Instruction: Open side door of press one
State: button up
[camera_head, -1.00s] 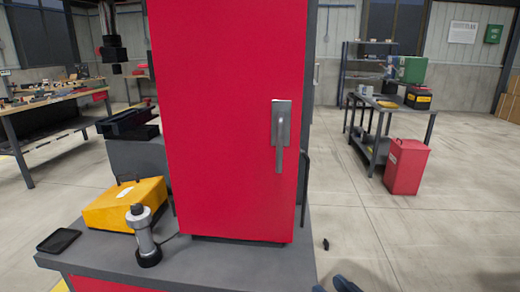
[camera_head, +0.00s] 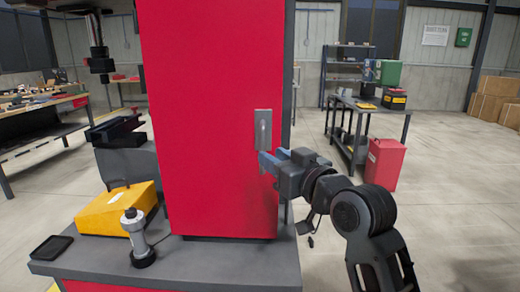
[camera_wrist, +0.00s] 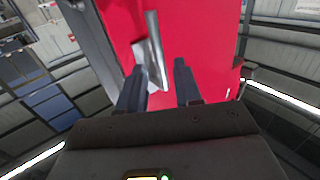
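The press's side door (camera_head: 205,120) is a tall red panel, and it looks shut. Its metal handle (camera_head: 263,130) is near the door's right edge; the lower end is hidden behind my gripper (camera_head: 270,162). My gripper is at the height of the handle's lower end, coming from the right. In the wrist view my gripper (camera_wrist: 160,75) has its two dark fingers apart, with red door between them. The handle (camera_wrist: 153,45) shows just beyond the fingertips, close to the left finger. I cannot tell whether they touch.
A grey bench top (camera_head: 200,262) holds a yellow box (camera_head: 115,208), a grey cylindrical tool (camera_head: 136,238) and a black tray (camera_head: 51,247). A red bin (camera_head: 384,163) stands by a table (camera_head: 370,108) at right. Open floor lies at the right.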

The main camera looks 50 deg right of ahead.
jog(key=shift+p+x, duration=0.4)
jog(key=shift+x, duration=2.35)
jog(key=shift+c, duration=0.3)
grip_shut()
